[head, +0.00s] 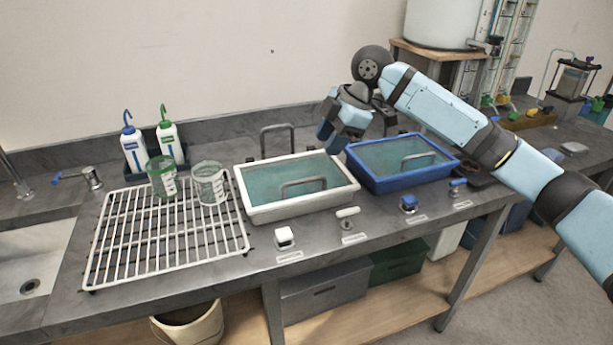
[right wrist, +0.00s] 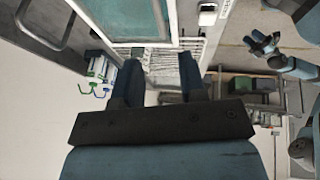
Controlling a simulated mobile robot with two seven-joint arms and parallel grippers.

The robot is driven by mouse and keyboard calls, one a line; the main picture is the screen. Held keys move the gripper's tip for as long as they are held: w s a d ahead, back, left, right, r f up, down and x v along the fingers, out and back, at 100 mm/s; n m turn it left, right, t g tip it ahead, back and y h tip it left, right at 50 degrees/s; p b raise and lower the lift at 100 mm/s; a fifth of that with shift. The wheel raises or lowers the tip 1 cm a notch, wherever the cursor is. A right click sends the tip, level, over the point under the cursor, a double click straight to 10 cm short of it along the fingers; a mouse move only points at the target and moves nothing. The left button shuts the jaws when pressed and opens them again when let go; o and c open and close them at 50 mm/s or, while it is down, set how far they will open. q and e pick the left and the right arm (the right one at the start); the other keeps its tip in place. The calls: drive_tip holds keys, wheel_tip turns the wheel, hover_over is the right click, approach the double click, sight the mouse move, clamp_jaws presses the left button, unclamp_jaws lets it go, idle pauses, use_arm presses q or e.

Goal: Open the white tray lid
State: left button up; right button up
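The white tray (head: 250,211) stands on the grey bench in the head view, with a teal, see-through top and a grey handle (head: 303,183) near its front. A grey upright frame (head: 277,127) stands behind it. My right gripper (head: 331,140) is above the gap between the white and blue trays, touching neither as far as I can tell. In the right wrist view its two fingers (right wrist: 160,88) are apart with nothing between them, and a white tray edge (right wrist: 150,42) lies beyond. My left gripper (right wrist: 262,42) shows small in that view, fingers seemingly apart.
A blue tray (head: 385,188) stands right of the white one. A white switch (head: 284,237), white lever (head: 348,212), blue switch (head: 409,203) and blue lever (head: 457,183) line the front. A wire rack (head: 165,245), beakers and wash bottles are left.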

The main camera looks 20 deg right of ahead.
sight(309, 180)
drive_tip(key=b+x, duration=0.1)
drive_tip(key=x, duration=0.9)
drive_tip(key=shift+a, duration=0.1)
clamp_jaws()
